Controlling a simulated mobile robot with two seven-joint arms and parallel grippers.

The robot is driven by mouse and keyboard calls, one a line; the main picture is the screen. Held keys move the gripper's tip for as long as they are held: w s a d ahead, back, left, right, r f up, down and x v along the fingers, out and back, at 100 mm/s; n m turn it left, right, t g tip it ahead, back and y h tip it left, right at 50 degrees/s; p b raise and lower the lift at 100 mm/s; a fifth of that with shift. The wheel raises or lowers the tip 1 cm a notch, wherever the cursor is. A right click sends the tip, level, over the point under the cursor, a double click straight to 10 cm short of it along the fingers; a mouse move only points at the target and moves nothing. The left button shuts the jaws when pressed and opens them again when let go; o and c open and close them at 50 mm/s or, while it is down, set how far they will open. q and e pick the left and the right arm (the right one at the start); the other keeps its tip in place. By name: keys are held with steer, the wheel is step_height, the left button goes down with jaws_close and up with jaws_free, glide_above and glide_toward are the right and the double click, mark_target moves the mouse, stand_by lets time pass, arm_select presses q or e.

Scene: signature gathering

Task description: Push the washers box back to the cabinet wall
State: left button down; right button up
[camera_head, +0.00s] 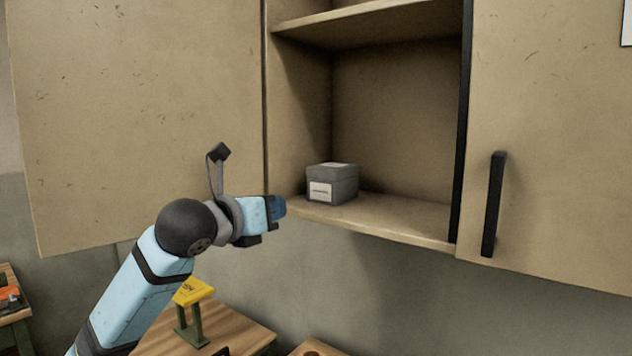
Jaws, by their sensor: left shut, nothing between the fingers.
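The washers box (345,186) is a small grey box with a lid and a white label on its front. It sits upright on the bottom shelf (405,222) of the open cabinet, toward the left side and near the front edge. Bare shelf shows to its right, and the cabinet's back wall (395,115) is behind it. My left gripper (281,207) is shut and empty. In the picture it is just left of the box, near the shelf's front left corner, with a small gap between them. My right gripper is not in view.
An open cabinet door (135,100) is on the left. Another door (560,130) with a black handle (493,204) is on the right. An upper shelf (365,22) is above the box. Below stand a wooden table (240,334) and a yellow-topped item (193,291).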

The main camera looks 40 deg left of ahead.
arm_select(q)
step_height(320, 180, up, 3)
steer(key=s+m, duration=0.1)
steer(key=m, duration=0.1)
steer(key=p, duration=0.9)
glide_toward(323, 174)
steer(key=shift+t, duration=0.4)
steer(key=w, duration=0.6)
steer(key=shift+a+f, duration=0.2)
steer(key=shift+f, duration=0.05)
steer(key=shift+w+a, duration=0.1)
steer(key=shift+w, duration=0.6)
steer(key=shift+f, duration=0.1)
